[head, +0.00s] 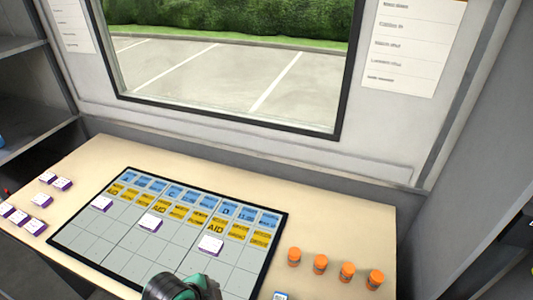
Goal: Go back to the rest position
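A black and teal part of one of my arms shows at the bottom edge, over the front of the grey board (120,246). No gripper fingers show, and I cannot tell which arm it is. The board lies flat on the beige table (350,216), with a row of blue labels and a row of yellow labels along its back. White blocks sit on its grid: a left one (101,203), a middle one (150,222) and a right one (211,244). The right block is just beyond my arm part and looks apart from it.
Several orange cylinders (320,264) stand right of the board. Several white and purple blocks (38,228) lie at the table's left end. A small blue and white item (281,296) is at the bottom edge. A window wall closes the back; grey shelving (35,137) stands left.

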